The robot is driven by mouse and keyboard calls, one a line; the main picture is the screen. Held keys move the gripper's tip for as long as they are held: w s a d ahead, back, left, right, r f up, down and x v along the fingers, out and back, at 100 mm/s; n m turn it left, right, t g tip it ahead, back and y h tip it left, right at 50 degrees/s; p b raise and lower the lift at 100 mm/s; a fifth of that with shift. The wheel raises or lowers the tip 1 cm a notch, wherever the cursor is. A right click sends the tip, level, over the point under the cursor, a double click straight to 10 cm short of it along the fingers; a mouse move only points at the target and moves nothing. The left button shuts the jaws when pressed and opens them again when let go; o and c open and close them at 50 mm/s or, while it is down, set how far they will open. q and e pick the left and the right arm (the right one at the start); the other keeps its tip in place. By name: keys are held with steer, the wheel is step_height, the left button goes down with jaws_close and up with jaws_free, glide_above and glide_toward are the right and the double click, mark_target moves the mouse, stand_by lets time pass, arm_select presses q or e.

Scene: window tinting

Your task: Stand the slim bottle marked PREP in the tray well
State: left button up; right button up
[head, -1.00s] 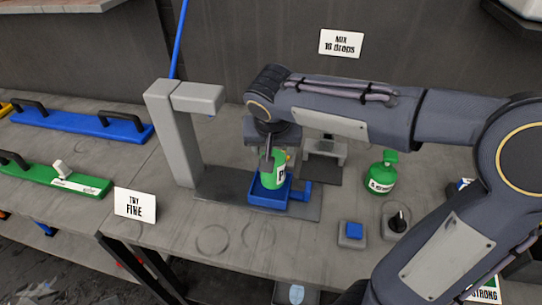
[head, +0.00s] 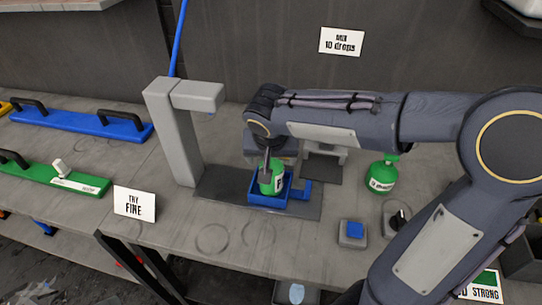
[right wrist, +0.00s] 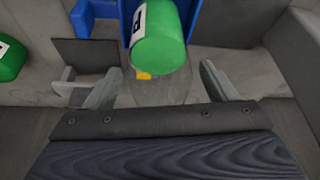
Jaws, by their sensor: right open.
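The slim green bottle (head: 266,184) with a white label stands in the blue tray (head: 271,202); only part of its lettering shows. In the right wrist view the green bottle (right wrist: 160,50) shows a "P" on its label and looks roughly upright in the blue tray (right wrist: 128,12). My right gripper (head: 267,156) is over the tray at the bottle's upper part. In the right wrist view its two fingers (right wrist: 160,88) are spread, with the bottle's clear part between them and gaps on both sides. My left gripper is out of view.
A grey post stand (head: 172,130) rises left of the tray on a dark base plate (head: 222,185). Another green bottle (head: 381,178) stands to the right. A blue button block (head: 352,232) sits in front right.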

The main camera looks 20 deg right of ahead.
steer(key=v, duration=1.2)
steer(key=s+f+n+y, duration=0.1)
steer(key=s+f+y, duration=0.2)
steer(key=s+f, duration=0.2)
steer(key=s+d+f+n+t+y, duration=0.1)
steer(key=s+f+n+y, duration=0.1)
steer(key=s+f, duration=0.4)
steer(key=shift+s+d+f+t+y+p, duration=0.2)
steer(key=shift+s+d+t+y+p, duration=0.15)
steer(key=shift+s, duration=2.1)
steer(key=shift+n, duration=0.3)
